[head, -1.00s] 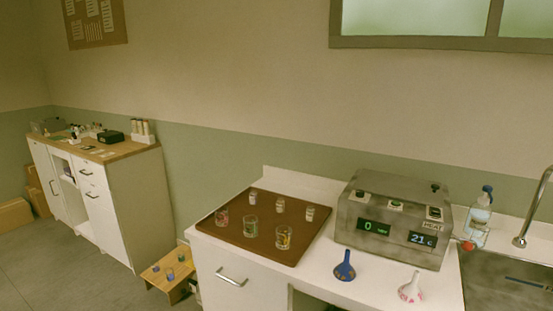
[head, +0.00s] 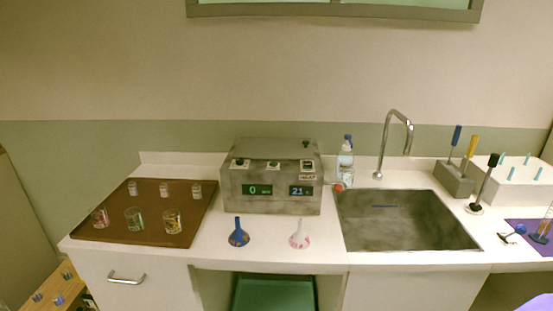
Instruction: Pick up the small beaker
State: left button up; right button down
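Neither of my grippers is in view. Three glass beakers stand in the front row on the brown tray at the left of the counter: a left one with reddish marks (head: 101,218), a middle one with green marks (head: 134,219) and a right one with orange and dark marks (head: 172,221). They look close in size, so I cannot tell which thing is the small beaker. Three smaller bottles (head: 165,190) stand in a row behind them. A clear upright vessel (head: 543,232) stands on a purple mat (head: 527,226) at the far right, cut by the picture edge.
A wash bottle (head: 345,165), a sink (head: 400,222) with a tall faucet (head: 385,145), a tool holder (head: 454,179) and a white peg rack (head: 515,185) stand further right.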

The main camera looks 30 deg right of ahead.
aim_at(347, 174)
jog(key=z, duration=1.35)
